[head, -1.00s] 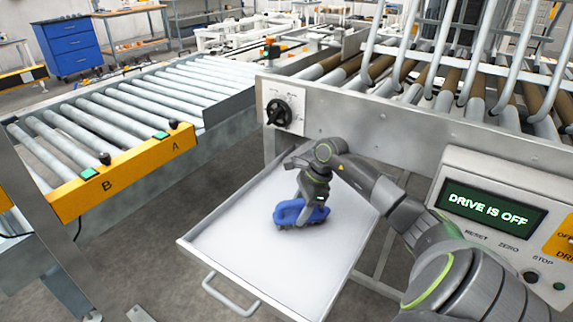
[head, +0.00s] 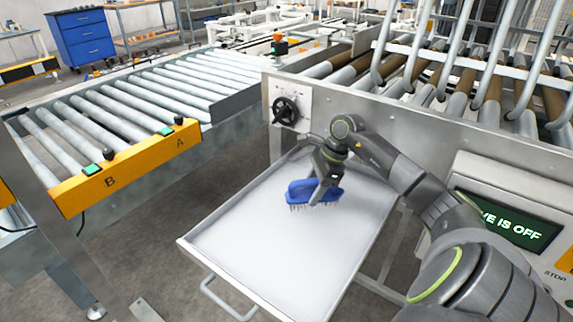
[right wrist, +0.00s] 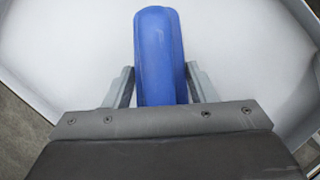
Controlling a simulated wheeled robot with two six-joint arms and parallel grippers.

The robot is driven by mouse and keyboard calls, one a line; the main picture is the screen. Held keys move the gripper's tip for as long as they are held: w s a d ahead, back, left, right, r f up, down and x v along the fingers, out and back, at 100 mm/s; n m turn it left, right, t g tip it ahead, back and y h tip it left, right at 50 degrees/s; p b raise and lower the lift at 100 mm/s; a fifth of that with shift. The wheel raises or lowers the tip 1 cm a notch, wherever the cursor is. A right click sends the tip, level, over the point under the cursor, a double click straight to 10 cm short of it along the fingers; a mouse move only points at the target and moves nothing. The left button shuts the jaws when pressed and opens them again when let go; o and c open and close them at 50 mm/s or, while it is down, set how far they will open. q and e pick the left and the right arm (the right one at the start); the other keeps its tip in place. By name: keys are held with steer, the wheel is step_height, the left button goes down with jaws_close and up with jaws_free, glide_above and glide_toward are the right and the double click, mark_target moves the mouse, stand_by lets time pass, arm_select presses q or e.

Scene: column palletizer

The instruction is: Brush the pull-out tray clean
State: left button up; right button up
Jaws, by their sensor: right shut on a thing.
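The pull-out tray (head: 255,265) is open and shows a white surface with a raised rim and a front handle. No debris can be made out on it. My right gripper (head: 318,192) is shut on a blue brush (head: 298,192) over the back half of the tray. The brush's bristles point down; whether they touch the tray I cannot tell. In the right wrist view the blue brush (right wrist: 160,50) sits between the two fingers, with the white tray (right wrist: 235,45) behind it. My left gripper is not in view.
A roller conveyor (head: 130,105) with a yellow edge marked A and B stands to the left. A panel with a black knob (head: 286,111) is behind the tray. A control box (head: 515,222) with a display is at the right, partly behind my arm.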

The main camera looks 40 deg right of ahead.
mark_target(313, 180)
steer(key=shift+r+p, duration=0.6)
steer(key=shift+r, duration=1.05)
